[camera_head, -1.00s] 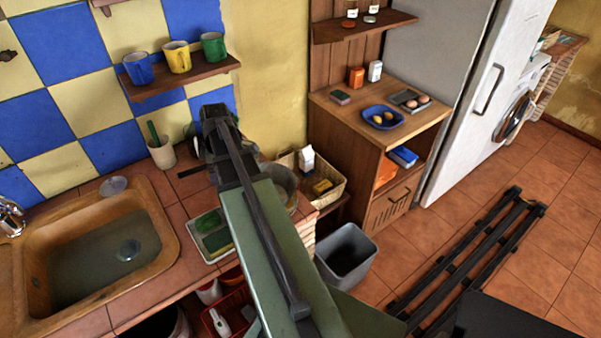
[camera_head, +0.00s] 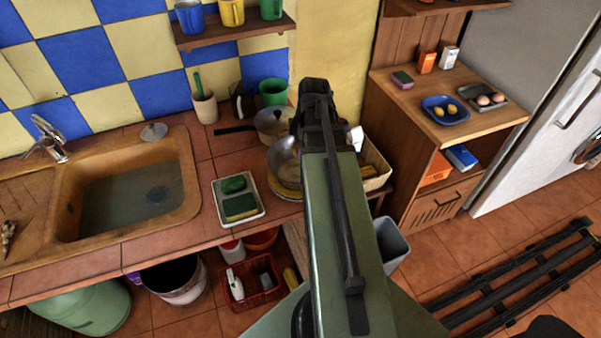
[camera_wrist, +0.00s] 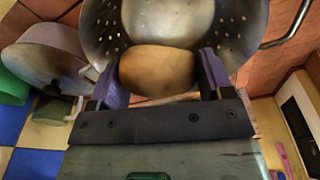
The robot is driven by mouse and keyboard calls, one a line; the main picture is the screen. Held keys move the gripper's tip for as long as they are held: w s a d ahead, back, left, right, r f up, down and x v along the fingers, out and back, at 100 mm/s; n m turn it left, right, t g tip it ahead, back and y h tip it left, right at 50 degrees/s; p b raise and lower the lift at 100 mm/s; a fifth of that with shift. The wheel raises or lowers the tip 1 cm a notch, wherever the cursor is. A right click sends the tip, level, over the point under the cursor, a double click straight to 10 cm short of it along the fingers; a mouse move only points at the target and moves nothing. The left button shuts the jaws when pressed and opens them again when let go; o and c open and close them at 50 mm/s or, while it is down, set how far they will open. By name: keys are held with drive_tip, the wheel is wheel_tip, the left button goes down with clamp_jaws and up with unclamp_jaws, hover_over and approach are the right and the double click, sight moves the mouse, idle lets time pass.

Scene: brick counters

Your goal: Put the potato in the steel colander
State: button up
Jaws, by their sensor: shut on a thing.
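My gripper (camera_wrist: 160,84) is shut on a brown potato (camera_wrist: 157,66), with one purple-grey finger on each side of it. In the wrist view the potato overlaps the perforated inside of the steel colander (camera_wrist: 228,22); whether they touch I cannot tell. In the head view the colander (camera_head: 282,160) sits at the right end of the tiled counter, partly hidden behind my arm. My gripper and the potato are hidden there by my own arm.
A saucepan (camera_head: 268,124) stands behind the colander, with a green mug (camera_head: 273,92) behind it. A tray with sponges (camera_head: 238,199) lies to the left, then the sink (camera_head: 128,190). A basket (camera_head: 377,165) and a wooden cabinet (camera_head: 440,150) are to the right.

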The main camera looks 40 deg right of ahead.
drive_tip(key=shift+f, duration=0.75)
drive_tip(key=shift+r, duration=0.1)
drive_tip(key=o, duration=1)
drive_tip(key=shift+c, duration=0.2)
drive_tip(key=r+p, duration=0.3)
drive_tip(key=d+r+p, duration=0.1)
drive_tip(key=r+p, duration=0.3)
drive_tip(key=s+r+p, duration=0.1)
drive_tip(key=r+p, duration=0.2)
drive_tip(key=r, duration=0.1)
drive_tip(key=shift+d+p, duration=0.2)
drive_tip(key=shift+p, duration=0.2)
drive_tip(key=shift+f, duration=0.15)
